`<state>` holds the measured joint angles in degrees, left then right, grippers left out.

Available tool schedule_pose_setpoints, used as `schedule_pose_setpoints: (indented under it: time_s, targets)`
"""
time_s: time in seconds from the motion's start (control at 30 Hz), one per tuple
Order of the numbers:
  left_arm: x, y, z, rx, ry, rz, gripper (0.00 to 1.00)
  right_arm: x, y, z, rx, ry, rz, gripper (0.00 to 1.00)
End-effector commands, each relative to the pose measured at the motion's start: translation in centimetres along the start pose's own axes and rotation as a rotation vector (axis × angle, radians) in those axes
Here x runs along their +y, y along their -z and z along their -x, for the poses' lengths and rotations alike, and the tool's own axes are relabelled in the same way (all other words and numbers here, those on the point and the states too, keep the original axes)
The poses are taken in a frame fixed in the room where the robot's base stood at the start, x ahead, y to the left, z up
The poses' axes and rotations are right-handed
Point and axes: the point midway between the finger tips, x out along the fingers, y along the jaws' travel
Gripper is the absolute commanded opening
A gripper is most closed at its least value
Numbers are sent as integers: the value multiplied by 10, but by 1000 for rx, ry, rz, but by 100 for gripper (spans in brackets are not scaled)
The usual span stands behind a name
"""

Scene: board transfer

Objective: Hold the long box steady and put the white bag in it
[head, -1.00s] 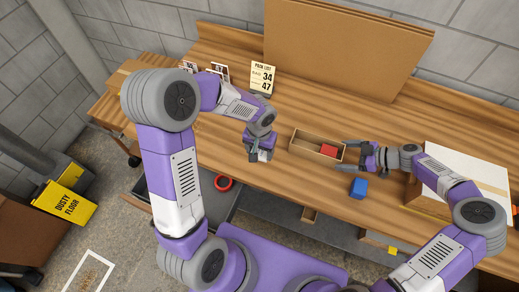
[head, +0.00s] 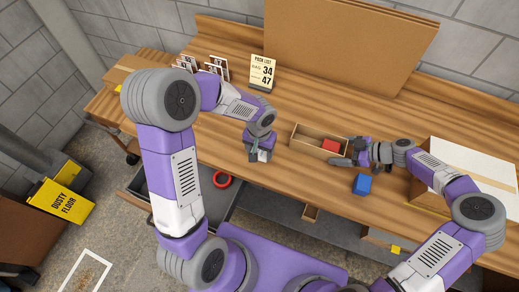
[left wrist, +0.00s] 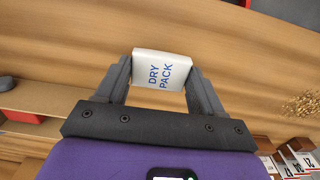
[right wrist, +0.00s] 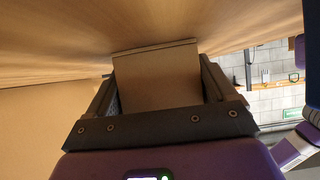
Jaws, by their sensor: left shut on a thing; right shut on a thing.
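The long box (head: 306,151) is an open brown tray on the bench, with a red block (head: 330,144) inside its right end. My right gripper (head: 347,152) is shut on the box's right end; the brown end wall (right wrist: 157,80) shows between its fingers in the right wrist view. My left gripper (head: 259,155) is left of the box, shut on the white bag (left wrist: 162,71), which reads "DRY PACK". The bag is small in the head view (head: 263,156), apart from the box. Its height above the bench is hard to tell.
A blue block (head: 362,184) lies on the bench just in front of my right gripper. A pack list card (head: 262,72) stands behind the box. A large white-topped carton (head: 470,165) is at the right. A big brown board (head: 350,50) stands at the back.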

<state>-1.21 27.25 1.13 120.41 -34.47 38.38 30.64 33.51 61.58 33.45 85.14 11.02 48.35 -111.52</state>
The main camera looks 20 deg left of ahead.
Motion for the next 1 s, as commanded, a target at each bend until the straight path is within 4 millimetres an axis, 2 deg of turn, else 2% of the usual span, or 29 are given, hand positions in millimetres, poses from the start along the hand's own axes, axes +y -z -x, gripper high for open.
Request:
schedule_pose_setpoints:
  time_s: [0.47,0.57,0.67,0.77,0.9,1.0]
  targets:
    - [0,0,0,0,0,0,39,0,0,0,0,0,0,65]
    - [2,6,2,4,1,1,39,0,-1,0,0,0,-1,65]
    - [10,22,8,10,2,5,39,0,-1,0,-1,0,-1,65]
    - [25,46,18,17,5,10,39,0,0,0,-1,0,0,65]
    - [55,79,37,18,11,11,39,0,0,0,-1,0,0,65]
    - [78,96,51,13,11,9,39,0,-1,0,-1,0,0,65]
